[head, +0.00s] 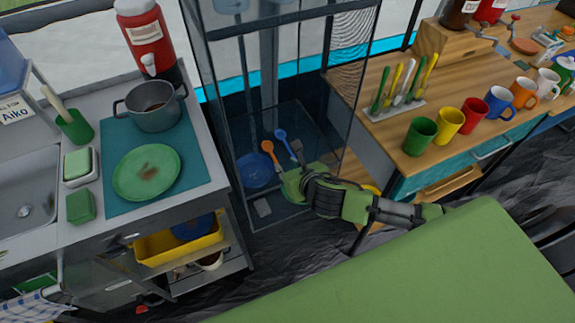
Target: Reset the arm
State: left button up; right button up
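My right arm comes in from the right, green with dark joints, and reaches to the clear-walled cabinet (215,115) in the middle. My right gripper (296,155) is small and partly lost against the dark cabinet. It is near an orange utensil (268,148) and a blue utensil (282,135) at the cabinet's lower level. I cannot tell whether its fingers are open or shut, or whether it touches anything. My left gripper is not in view.
The left counter holds a pot (155,118), a green plate (146,172) and a sink (25,195). A yellow bin (165,253) sits below. The right wooden table (385,150) holds several coloured mugs and a utensil rack (395,110). Dark floor shows between them.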

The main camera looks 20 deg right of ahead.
jog(key=s+m+g, duration=0.7)
jog(key=s+m, duration=1.9)
jog(key=m, duration=0.9)
notch_tip(320, 180, down, 26)
jog(key=s+g, duration=0.1)
jog(key=s, duration=0.1)
jog(key=s+d+f+n+g, duration=0.1)
jog(key=s+d+f, duration=0.2)
jog(key=s+f, duration=1.3)
jog(key=shift+s+g, duration=0.3)
jog(key=shift+s, duration=0.05)
